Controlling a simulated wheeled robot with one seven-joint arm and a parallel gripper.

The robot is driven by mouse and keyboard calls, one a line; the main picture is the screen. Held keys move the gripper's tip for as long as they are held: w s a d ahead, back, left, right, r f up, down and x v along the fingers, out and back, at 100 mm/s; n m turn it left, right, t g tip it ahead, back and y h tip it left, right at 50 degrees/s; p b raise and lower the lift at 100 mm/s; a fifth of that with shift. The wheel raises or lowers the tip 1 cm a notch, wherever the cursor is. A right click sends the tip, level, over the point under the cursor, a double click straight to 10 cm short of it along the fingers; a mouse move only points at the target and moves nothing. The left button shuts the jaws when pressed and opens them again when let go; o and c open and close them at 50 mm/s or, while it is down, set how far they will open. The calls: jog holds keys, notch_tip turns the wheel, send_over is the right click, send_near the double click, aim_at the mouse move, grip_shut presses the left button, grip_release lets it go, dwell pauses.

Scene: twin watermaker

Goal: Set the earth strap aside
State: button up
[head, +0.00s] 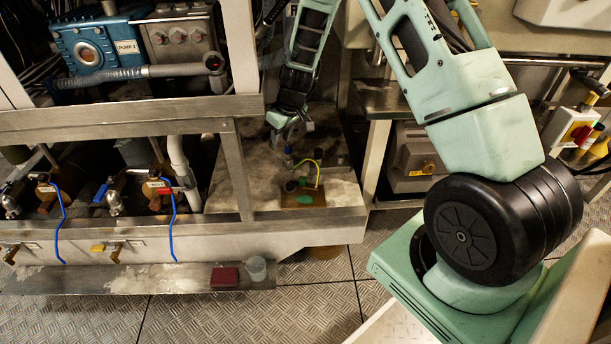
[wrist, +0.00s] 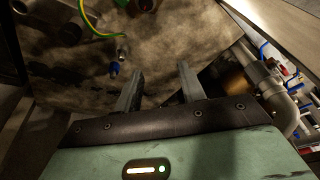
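The earth strap (head: 312,163) is a short yellow-and-green cable that arches over a brown plate on the stained metal deck. It also shows at the top left of the wrist view (wrist: 97,33). Its near end there lies close to a small metal piece with a blue tip (wrist: 113,69); whether they are joined I cannot tell. My gripper (wrist: 158,76) has its two fingers apart with nothing between them, and the blue tip is outside the left finger. In the head view my gripper (head: 281,128) is above the strap, its fingers hard to make out.
The brown plate (head: 318,196) carries a green part and dark fittings. Piping and valves (head: 165,185) with blue hoses stand left behind a steel frame. A red block (head: 225,276) and a clear cup (head: 257,268) sit on the low ledge. Pipework (wrist: 275,95) is right in the wrist view.

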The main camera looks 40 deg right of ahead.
jog(key=s+d+r+n+g+h, duration=0.1)
jog(key=s+d+r+n+g, duration=0.15)
jog(key=s+d+n, duration=0.2)
jog(key=b, duration=0.5)
send_near(303, 182)
jog(key=shift+n+g, duration=0.25)
jog(key=shift+n, duration=0.1)
jog(key=f, duration=0.5)
jog(key=d+f, duration=0.1)
jog(key=f, duration=0.2)
jog(key=shift+w+f, duration=0.25)
jog(key=shift+f, duration=0.05)
grip_shut()
